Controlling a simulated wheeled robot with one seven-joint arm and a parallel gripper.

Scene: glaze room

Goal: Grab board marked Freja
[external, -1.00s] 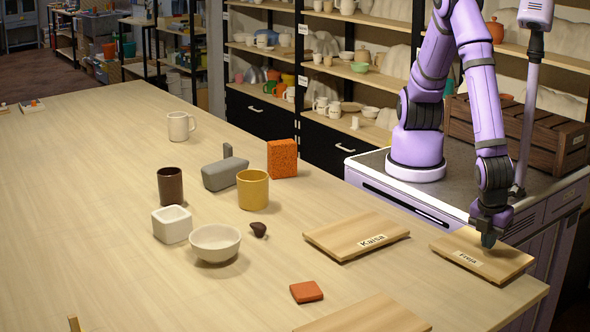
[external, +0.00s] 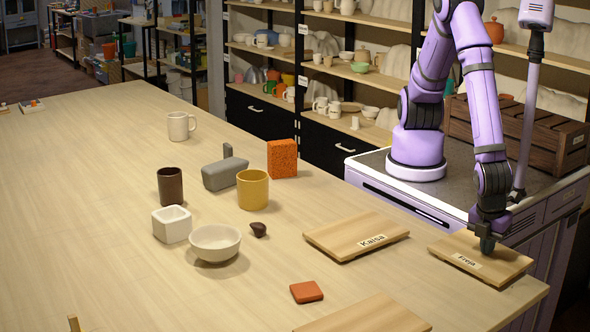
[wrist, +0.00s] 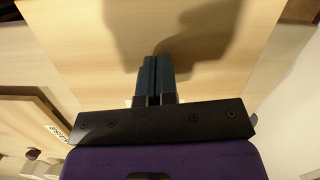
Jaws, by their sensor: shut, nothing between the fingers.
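The board marked Freja (external: 508,262) is a light wooden board lying near the right corner of the table, its label facing the front. My gripper (external: 487,247) points down over the board's upper side, its fingertips at or just above the surface; I cannot tell whether they touch. In the wrist view the two dark fingers (wrist: 155,75) are together with nothing between them, and the Freja board (wrist: 215,40) fills much of the picture under them. The board marked Kaisa (external: 350,236) lies to the left, and it also shows in the wrist view (wrist: 28,115).
A third board (external: 370,316) lies at the bottom edge, with a terracotta tile (external: 306,292) beyond it. A white bowl (external: 215,246), a yellow mug (external: 252,190) and an orange block (external: 282,158) stand further left. The table's right edge is close to the Freja board.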

